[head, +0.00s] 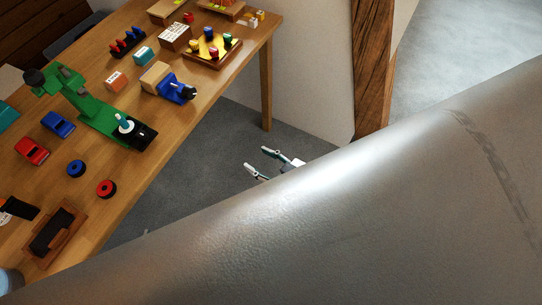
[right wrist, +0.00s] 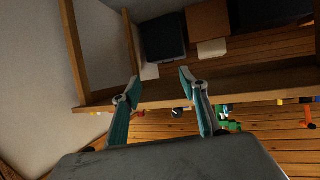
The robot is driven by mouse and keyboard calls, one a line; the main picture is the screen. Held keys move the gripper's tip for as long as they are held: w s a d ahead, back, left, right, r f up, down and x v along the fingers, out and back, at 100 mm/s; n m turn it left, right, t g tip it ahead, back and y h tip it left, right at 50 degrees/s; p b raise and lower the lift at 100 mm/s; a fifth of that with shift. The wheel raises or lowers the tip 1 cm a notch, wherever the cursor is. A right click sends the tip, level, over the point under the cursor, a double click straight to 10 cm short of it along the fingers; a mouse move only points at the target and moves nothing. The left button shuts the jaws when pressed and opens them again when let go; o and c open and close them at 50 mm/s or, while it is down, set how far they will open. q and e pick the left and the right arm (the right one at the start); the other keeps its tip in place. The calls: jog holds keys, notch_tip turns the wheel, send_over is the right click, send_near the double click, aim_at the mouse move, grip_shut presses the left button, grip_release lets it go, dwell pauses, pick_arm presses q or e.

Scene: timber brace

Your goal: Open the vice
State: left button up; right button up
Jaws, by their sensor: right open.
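The vice appears to be the blue tool (head: 176,91) with a dark end beside a pale wooden block (head: 154,76), near the right edge of the table in the head view. Whether its jaws are open or shut is too small to tell. My right gripper (head: 258,160) is open and empty beyond the table's right edge, over the grey floor and apart from the vice. Its two spread fingers also show in the right wrist view (right wrist: 159,80), with nothing between them. I cannot pick out the vice in that view. My left gripper is not in view.
The wooden table (head: 150,185) holds a green machine (head: 95,115), a blue item (head: 58,124), a red item (head: 31,151), and a yellow tray (head: 212,50). A wooden post (head: 372,65) stands right of the table. A large grey surface hides the lower right.

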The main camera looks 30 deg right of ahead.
jog(key=shift+g+h, duration=0.4)
jog(key=shift+h, duration=0.1)
jog(key=shift+s+d+f, duration=0.5)
jog(key=shift+s, duration=0.3)
jog(key=shift+s+d+f, duration=0.45)
jog(key=shift+s+d, duration=0.05)
jog(key=shift+s, duration=0.3)
jog(key=m+t+y+b, duration=0.1)
jog(key=m+t+y, duration=0.4)
jog(key=m, duration=2.8)
send_near(192, 93)
jog(key=w+g+y, duration=0.2)
jog(key=x, duration=0.7)
jog(key=shift+w+d+r, duration=0.1)
jog(key=shift+d+r, duration=0.05)
jog(key=shift+r, duration=0.1)
